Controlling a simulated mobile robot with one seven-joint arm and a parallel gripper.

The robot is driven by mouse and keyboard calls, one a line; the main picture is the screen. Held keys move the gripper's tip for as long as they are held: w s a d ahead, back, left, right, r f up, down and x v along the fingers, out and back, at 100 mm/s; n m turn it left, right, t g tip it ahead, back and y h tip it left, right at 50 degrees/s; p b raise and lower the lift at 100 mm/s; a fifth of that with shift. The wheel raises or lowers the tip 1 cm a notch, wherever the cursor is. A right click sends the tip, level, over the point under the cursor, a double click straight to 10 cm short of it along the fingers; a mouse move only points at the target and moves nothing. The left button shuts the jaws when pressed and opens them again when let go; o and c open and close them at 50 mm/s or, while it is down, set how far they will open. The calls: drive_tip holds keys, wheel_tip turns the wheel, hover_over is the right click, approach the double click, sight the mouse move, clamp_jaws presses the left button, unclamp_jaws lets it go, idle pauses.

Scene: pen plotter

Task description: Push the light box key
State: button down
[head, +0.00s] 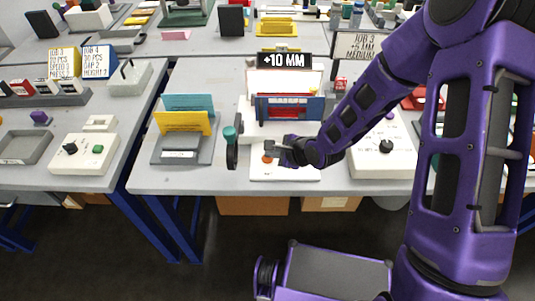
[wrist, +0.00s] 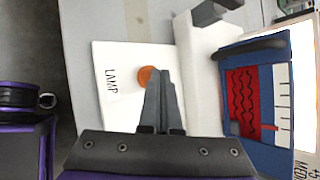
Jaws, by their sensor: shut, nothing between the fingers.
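The orange round key (head: 267,159) sits on a low white box (head: 285,174) at the front of the middle table. In the wrist view the same key (wrist: 145,75) is on the white box, which is marked LAMP (wrist: 108,110). My gripper (head: 271,150) is shut and empty, just over the key in the head view. In the wrist view the fingertips (wrist: 161,75) overlap the key's right side and hide part of it. I cannot tell whether they touch it.
The plotter (head: 290,108) with its blue and red front and +10 MM sign stands behind the box. A dark crank with a teal knob (head: 230,133) is just left. A rack with yellow and teal cards (head: 185,122) is farther left; a white dial box (head: 384,160) is right.

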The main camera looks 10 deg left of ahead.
sight(271, 159)
wheel_tip(271, 159, up, 3)
drive_tip(key=p, duration=0.2)
drive_tip(key=shift+f+p, duration=0.1)
drive_tip(key=shift+p, duration=0.2)
drive_tip(key=shift+r, duration=1.65)
